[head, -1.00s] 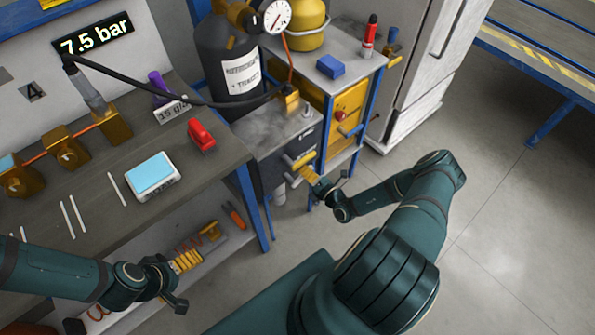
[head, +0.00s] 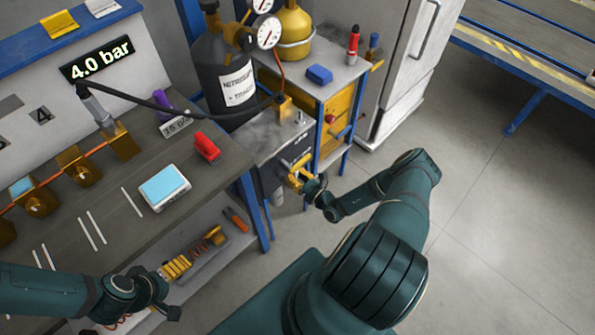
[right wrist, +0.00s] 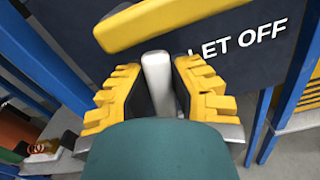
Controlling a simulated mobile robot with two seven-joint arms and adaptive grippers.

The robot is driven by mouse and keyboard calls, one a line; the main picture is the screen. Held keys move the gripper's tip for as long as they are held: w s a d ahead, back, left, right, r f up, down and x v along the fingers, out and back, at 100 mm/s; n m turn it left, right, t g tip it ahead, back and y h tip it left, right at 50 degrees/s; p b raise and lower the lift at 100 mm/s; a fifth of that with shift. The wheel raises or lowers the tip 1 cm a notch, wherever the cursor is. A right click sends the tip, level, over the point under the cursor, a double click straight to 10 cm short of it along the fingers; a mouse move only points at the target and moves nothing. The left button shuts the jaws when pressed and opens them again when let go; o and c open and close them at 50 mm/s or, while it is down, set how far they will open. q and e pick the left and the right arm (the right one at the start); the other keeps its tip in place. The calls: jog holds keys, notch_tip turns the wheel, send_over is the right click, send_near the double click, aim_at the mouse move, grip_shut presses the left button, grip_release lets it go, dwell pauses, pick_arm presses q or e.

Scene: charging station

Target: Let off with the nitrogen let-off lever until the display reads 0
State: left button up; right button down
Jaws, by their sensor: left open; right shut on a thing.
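The display (head: 96,60) on the back panel reads 4.0 bar. The let-off lever (right wrist: 157,80) shows in the right wrist view as a pale bar between the yellow fingers, below a yellow bar (right wrist: 165,22) and beside the words LET OFF. My right gripper (head: 298,176) is shut on this lever at the front of the dark box (head: 283,146); in the head view its fingers hide the lever. My left gripper (head: 172,290) is at lower left, open and empty, in front of the bench's lower shelf.
The bench (head: 110,205) carries a scale (head: 164,187) and a red object (head: 206,147). A blue-legged cart with a blue block (head: 319,74) stands right of the box. The right-hand floor is clear.

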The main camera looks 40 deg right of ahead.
jog(key=shift+a+r+n+p, duration=0.2)
jog(key=shift+a+n+p, duration=0.5)
jog(key=shift+n, duration=0.6)
jog(key=c, duration=0.8)
grip_release()
jog(key=shift+f, duration=0.1)
jog(key=shift+s, duration=0.1)
jog(key=s, duration=0.8)
jog(key=s+d, duration=0.1)
jog(key=s, duration=0.2)
jog(key=shift+s, duration=0.4)
jog(key=shift+a, duration=0.1)
